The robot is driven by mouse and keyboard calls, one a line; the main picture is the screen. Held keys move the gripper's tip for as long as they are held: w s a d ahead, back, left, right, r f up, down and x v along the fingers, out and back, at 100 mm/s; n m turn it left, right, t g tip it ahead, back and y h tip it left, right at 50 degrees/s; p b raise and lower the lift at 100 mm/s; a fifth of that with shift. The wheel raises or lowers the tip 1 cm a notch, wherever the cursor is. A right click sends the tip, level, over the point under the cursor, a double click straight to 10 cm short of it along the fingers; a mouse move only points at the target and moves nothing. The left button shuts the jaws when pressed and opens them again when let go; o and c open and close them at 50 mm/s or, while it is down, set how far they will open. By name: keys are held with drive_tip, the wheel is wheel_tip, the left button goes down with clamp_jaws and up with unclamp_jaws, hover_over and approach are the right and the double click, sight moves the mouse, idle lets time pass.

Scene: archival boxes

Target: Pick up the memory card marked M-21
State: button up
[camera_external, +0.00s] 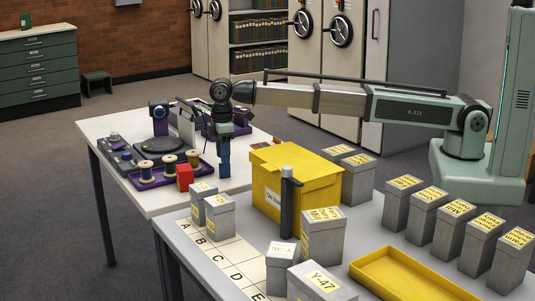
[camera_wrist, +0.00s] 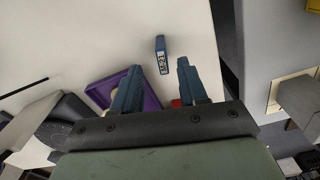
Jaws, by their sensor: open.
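A small blue card or cartridge (camera_wrist: 160,47) with a pale label lies on the white table in the wrist view. The label's marking is turned sideways and too small to read surely. My gripper (camera_wrist: 160,65) is open and empty, its two blue fingers spread, and the card shows just beyond the gap between their tips. In the external view my gripper (camera_external: 224,172) points down over the white table, and I cannot pick out the card there.
A purple tray (camera_external: 147,184) with thread spools and a red block (camera_external: 185,177) stand close left of my gripper. A yellow box (camera_external: 285,185) and grey boxes (camera_external: 323,238) fill the nearer grey table, with an empty yellow tray (camera_external: 395,277).

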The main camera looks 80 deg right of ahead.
sight(225, 178)
drive_tip(key=shift+s+a+f, duration=0.1)
drive_tip(key=shift+s+f, duration=0.05)
drive_tip(key=shift+f, duration=2.7)
clamp_jaws()
